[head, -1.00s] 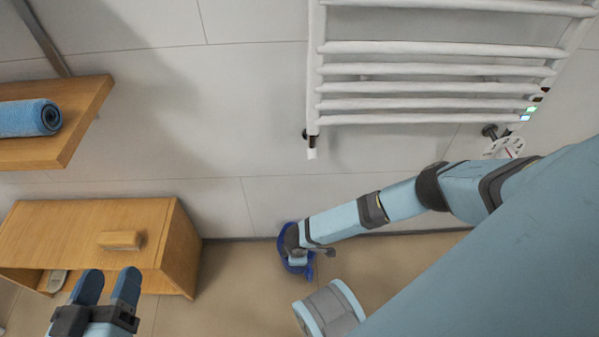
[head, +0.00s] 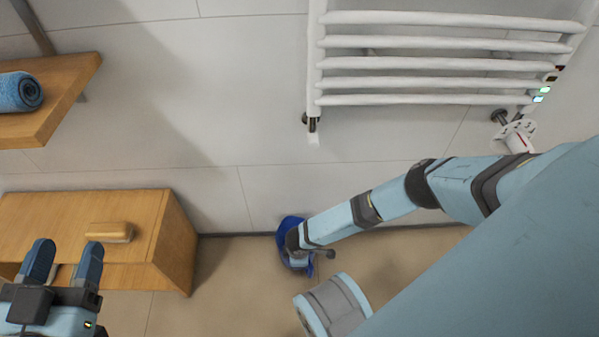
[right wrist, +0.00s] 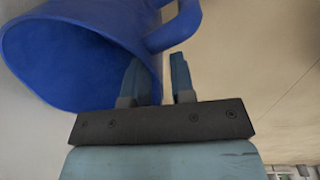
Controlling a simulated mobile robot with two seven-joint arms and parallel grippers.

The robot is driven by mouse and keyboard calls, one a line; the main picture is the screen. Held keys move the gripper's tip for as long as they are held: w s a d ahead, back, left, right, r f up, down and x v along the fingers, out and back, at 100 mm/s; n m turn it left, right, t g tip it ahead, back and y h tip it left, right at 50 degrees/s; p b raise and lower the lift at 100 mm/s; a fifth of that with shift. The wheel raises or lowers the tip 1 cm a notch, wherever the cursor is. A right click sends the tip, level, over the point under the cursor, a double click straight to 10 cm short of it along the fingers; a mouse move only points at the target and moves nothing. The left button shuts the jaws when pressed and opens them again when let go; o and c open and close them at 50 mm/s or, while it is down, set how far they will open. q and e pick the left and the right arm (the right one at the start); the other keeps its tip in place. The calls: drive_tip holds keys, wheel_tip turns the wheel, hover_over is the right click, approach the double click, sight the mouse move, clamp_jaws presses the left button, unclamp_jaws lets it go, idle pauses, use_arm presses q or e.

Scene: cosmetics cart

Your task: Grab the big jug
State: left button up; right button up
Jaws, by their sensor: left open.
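The big jug is blue with a loop handle. In the head view the jug (head: 290,222) is on the tiled floor by the wall, mostly hidden behind my right gripper (head: 300,258). In the right wrist view the jug (right wrist: 85,65) fills the upper left, its round opening facing the camera. There my right gripper (right wrist: 160,78) is open at the jug's rim below the handle. One finger overlaps the opening and the other is outside the wall, with a gap showing. My left gripper (head: 64,262) is open and empty in front of the wooden cabinet.
A wooden cabinet (head: 178,250) stands at the left with a tan block (head: 110,232) on top. Above it a shelf (head: 70,88) holds a rolled blue towel (head: 20,92). A white towel rail (head: 440,63) hangs on the wall. The floor between cabinet and jug is clear.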

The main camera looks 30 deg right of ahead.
clamp_jaws()
idle(1.2)
